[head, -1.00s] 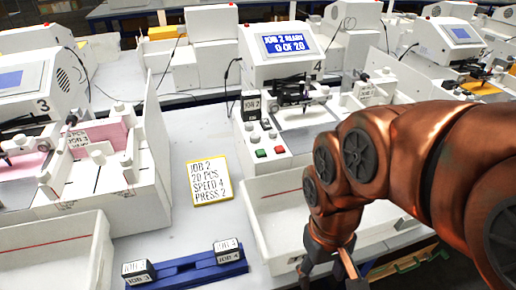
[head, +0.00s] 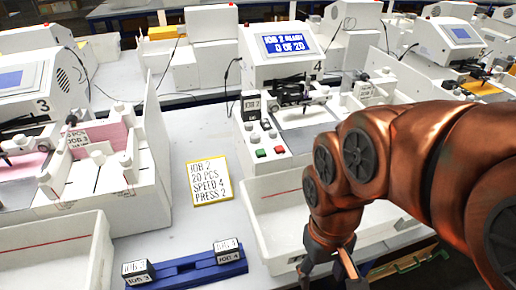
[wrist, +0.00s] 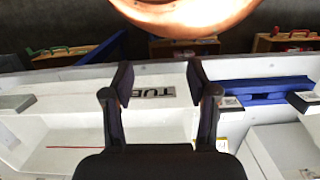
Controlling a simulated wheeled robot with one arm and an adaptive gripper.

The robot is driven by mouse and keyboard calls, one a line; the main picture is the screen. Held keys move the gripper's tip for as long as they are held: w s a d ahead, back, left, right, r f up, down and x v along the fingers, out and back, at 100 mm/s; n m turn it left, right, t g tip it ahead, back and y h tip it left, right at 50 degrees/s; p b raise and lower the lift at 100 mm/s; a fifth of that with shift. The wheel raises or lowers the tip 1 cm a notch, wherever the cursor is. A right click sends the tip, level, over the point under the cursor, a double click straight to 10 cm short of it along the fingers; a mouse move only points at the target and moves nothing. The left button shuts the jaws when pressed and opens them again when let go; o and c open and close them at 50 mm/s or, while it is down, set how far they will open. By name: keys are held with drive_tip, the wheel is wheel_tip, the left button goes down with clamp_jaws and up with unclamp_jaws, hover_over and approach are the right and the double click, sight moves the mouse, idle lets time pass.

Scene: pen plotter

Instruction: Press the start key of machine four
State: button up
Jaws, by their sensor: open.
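Machine four (head: 275,75) is a white plotter marked 4, at the back centre of the head view. Its blue screen (head: 290,44) reads JOB 2 READY, 0 OF 20. On its front panel are a green key (head: 261,153), a red key (head: 279,149) and several small grey keys (head: 265,124); no label telling which key is start is readable. My gripper (head: 328,268) hangs in front of the machine's white bin, lower and right of the keys, touching none of them. In the wrist view, my gripper (wrist: 160,82) has its two fingers apart with nothing between them.
A yellow-edged card (head: 209,181) reads JOB 2, 20 PCS, SPEED 4, PRESS 2. A blue rack (head: 188,268) holds blocks marked JOB 3 and JOB 4. Machine three (head: 25,85) stands left. A white bin (head: 265,222) lies below machine four. The table around the card is clear.

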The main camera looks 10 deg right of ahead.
clamp_jaws()
idle(1.5)
